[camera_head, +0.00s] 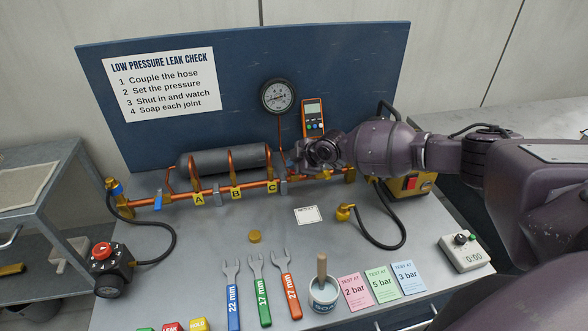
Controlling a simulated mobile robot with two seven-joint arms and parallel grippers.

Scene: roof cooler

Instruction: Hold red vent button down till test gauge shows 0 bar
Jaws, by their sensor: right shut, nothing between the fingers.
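The round test gauge (277,96) stands on a thin copper stem above the copper pipe rig (217,190). Its needle is too small to read. My right gripper (299,166) is shut and empty at the right part of the rig, just below and right of the gauge. I see no red vent button for certain; that part of the rig is partly hidden behind my gripper. I cannot tell whether the fingertips touch anything there. My left gripper is not in view.
A black regulator with a red knob (102,251) lies at the left with its hose. Three wrenches (257,290), a soap pot (323,293) and coloured test cards (382,282) lie in front. A timer (464,252) sits at the right. The bench middle is mostly clear.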

